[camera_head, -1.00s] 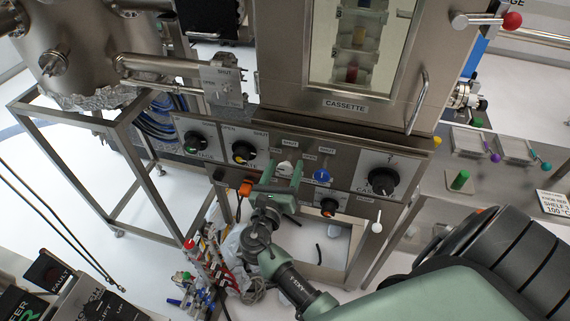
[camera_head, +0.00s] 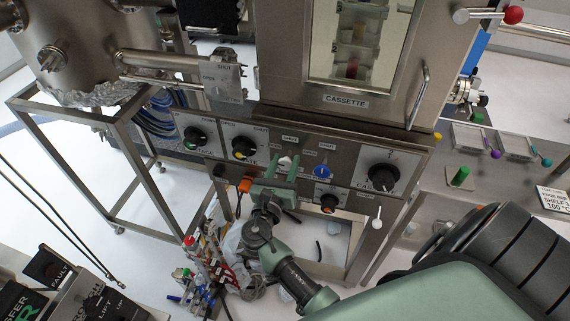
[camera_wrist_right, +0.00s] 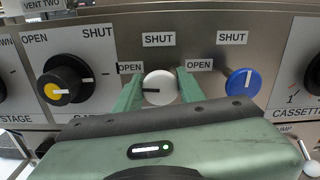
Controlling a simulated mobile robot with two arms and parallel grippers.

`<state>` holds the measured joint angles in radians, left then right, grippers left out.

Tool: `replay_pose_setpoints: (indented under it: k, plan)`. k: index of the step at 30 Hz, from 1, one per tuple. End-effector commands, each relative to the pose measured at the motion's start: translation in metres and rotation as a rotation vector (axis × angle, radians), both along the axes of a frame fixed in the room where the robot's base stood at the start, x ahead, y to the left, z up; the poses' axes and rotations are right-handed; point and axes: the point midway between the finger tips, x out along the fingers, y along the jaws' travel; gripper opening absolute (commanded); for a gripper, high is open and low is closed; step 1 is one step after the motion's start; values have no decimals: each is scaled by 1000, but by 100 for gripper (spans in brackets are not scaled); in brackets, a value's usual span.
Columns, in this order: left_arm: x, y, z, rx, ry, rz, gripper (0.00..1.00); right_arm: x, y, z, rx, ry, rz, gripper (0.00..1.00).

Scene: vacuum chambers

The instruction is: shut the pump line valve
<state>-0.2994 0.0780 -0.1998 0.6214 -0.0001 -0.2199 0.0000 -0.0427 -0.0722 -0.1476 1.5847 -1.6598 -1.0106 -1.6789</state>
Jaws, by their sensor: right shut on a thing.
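My right gripper (camera_head: 280,172) reaches up to the control panel from below. In the right wrist view its two green fingers (camera_wrist_right: 158,90) stand on either side of a white round knob (camera_wrist_right: 161,84) and are shut on it. The white knob has OPEN at its left and SHUT above; its short mark appears to point left, towards OPEN. The white knob also shows in the head view (camera_head: 286,161), partly hidden by the fingers. No label naming the pump line valve is readable. My left gripper is not in view.
A blue knob (camera_wrist_right: 242,82) sits just right of the gripper, its mark pointing up towards SHUT. A black knob with a yellow centre (camera_wrist_right: 64,86) is to the left.

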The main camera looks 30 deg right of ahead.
Motion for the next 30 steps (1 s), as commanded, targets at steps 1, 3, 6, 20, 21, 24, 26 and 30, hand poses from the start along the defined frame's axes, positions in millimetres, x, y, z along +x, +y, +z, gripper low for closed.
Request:
replay_pose_setpoints:
  k: [1,3,6,20,21,24,26,30]
  plan:
    - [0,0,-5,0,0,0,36,0,0,-2,20,-23,1,0]
    - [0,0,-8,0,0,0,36,0,0,-3,54,-63,1,0]
    - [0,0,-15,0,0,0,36,-1,0,-3,108,-128,1,0]
    - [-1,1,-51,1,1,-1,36,-2,-1,-5,393,-461,1,0]
    - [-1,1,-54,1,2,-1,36,-2,-1,-5,418,-490,1,0]
    - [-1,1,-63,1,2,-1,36,-2,-1,-5,481,-561,1,0]
    - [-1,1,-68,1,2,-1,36,-2,-1,-6,517,-606,1,0]
    - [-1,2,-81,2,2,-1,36,-2,-2,-6,602,-705,1,0]
